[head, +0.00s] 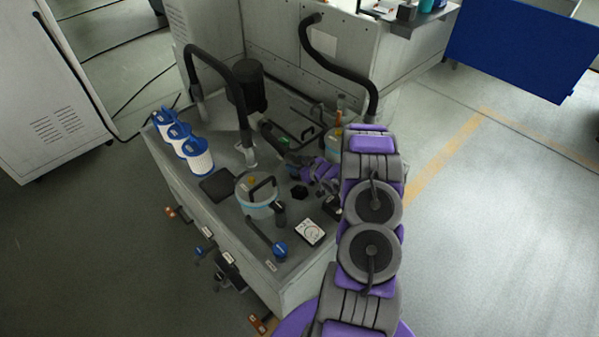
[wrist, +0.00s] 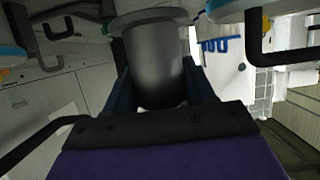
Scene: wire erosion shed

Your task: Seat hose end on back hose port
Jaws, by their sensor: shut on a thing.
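My gripper (wrist: 160,72) is shut on a dark grey, flanged cylinder, which looks like the hose end (wrist: 155,62), in the wrist view. Its fingers press on both sides of it. In the head view my gripper (head: 287,152) is over the middle of the grey unit's top (head: 222,217), and the held piece is hard to make out there. Dark stubs stand on the top, one capped piece (head: 298,192) near my wrist and one by the front filter lid (head: 279,212). I cannot tell which is the back hose port, nor whether the hose end touches it.
Several blue-and-white filters (head: 199,155) stand along the left edge. A black motor-like cylinder (head: 246,86) and arching black hoses (head: 222,62) are at the back. A clear lidded canister (head: 258,200) with a handle and a gauge (head: 311,232) are in front. Open floor lies right.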

